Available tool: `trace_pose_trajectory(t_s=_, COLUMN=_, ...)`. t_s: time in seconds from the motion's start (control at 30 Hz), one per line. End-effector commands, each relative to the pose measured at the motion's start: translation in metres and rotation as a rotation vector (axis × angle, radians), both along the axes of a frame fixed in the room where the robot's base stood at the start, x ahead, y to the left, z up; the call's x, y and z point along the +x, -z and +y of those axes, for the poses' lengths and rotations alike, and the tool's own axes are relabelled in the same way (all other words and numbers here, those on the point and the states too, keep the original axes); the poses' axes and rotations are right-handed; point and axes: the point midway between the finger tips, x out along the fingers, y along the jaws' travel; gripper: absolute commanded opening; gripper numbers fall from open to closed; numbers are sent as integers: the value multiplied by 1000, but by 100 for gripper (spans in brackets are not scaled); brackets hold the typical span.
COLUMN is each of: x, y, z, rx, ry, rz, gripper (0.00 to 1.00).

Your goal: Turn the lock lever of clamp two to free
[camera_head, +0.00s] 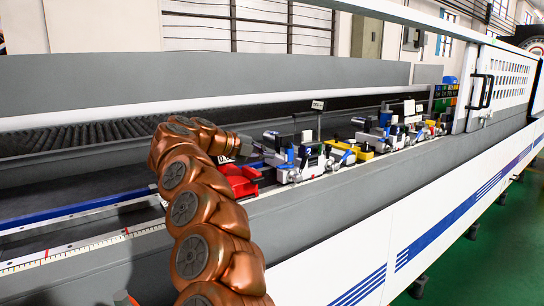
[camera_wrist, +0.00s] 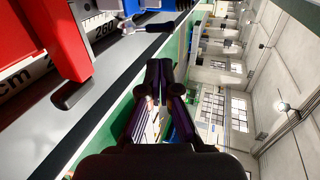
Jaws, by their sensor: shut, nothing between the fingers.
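In the head view a clamp (camera_head: 306,166) in grey and white with blue parts stands on the rail, just right of a red block. My gripper (camera_head: 262,148) is at the end of the copper arm, near this clamp's left side. In the wrist view my gripper (camera_wrist: 160,68) has its dark fingers together with nothing between them. A lever (camera_wrist: 148,28) with a dark grip sticks out from a blue part at the top, apart from the fingertips.
The red block (camera_head: 240,180) stands left of the clamp and also fills the wrist view's upper left (camera_wrist: 55,35). A yellow block (camera_head: 352,149) and more clamps follow along the rail to the right. A ruler strip (camera_head: 90,248) runs along the front edge.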

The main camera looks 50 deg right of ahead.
Motion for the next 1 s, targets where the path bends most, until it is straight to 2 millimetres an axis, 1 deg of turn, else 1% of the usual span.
trace_pose_trajectory(t_s=0.1, x=-7, y=8, z=-19, rx=1, ry=7, rz=1, gripper=0)
trace_pose_trajectory(t_s=0.4, x=-20, y=26, z=-67, rx=0, ry=4, rz=-2, gripper=0)
trace_pose_trajectory(t_s=0.6, x=-27, y=35, z=-94, rx=-3, ry=4, rz=-1, gripper=0)
trace_pose_trajectory(t_s=0.8, x=-30, y=41, z=-106, rx=-1, ry=1, rz=0, gripper=0)
trace_pose_trajectory(t_s=1.0, x=-31, y=43, z=-110, rx=-1, ry=1, rz=2, gripper=0)
